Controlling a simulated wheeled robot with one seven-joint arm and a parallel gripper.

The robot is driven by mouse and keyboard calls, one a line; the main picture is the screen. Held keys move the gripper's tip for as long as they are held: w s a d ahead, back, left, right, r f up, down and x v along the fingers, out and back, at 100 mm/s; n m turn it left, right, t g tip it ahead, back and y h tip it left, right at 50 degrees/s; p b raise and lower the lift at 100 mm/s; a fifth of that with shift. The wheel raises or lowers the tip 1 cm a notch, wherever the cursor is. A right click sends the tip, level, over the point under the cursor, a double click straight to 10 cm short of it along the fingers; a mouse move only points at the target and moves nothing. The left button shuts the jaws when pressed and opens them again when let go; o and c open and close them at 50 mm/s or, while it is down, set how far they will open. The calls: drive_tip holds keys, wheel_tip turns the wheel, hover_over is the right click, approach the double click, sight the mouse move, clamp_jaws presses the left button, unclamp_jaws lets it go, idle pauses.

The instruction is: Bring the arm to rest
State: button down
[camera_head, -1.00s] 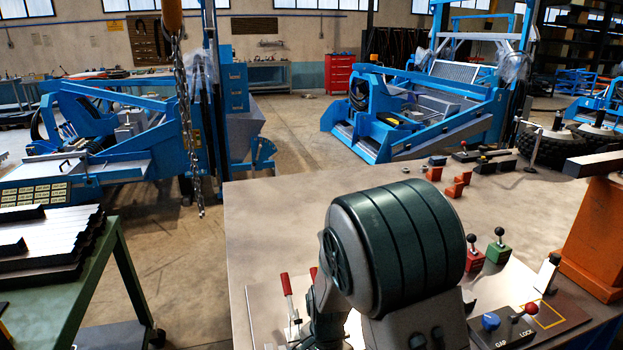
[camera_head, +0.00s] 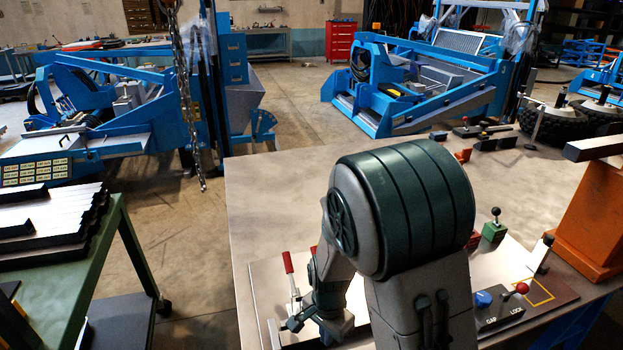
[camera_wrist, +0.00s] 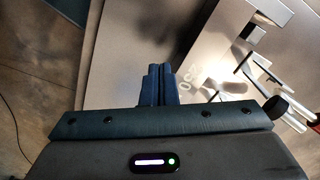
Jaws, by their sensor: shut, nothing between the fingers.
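My gripper (camera_wrist: 158,84) shows in the wrist view with its two dark fingers pressed together and nothing between them. It points over the edge of the workbench (camera_wrist: 118,60), with the pale plate and its fittings to the right of the fingers. In the head view my arm is bent over the bench, with its large dark green joint uppermost. The wrist end hangs low at the left side of the plate, near a red-handled lever (camera_head: 289,265). The fingertips cannot be made out there.
The bench (camera_head: 275,200) carries a black panel with a blue knob (camera_head: 484,299) and red-tipped lever, a green-based lever (camera_head: 494,230) and an orange stand (camera_head: 595,215). The bench's left part is bare.

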drive_tip(key=shift+r+p, duration=0.65)
drive_tip(key=shift+r, duration=0.55)
drive_tip(key=s+d+r+n+t, duration=0.1)
drive_tip(key=s+d+r+n, duration=0.3)
drive_tip(key=r, duration=0.6)
drive_tip(key=s+d+r+n+t, duration=0.2)
drive_tip(key=s+d+r+n, duration=0.3)
drive_tip(key=r, duration=0.5)
drive_tip(key=s+d, duration=0.2)
drive_tip(key=s, duration=0.1)
drive_tip(key=shift+d, duration=0.3)
drive_tip(key=shift+r, duration=0.1)
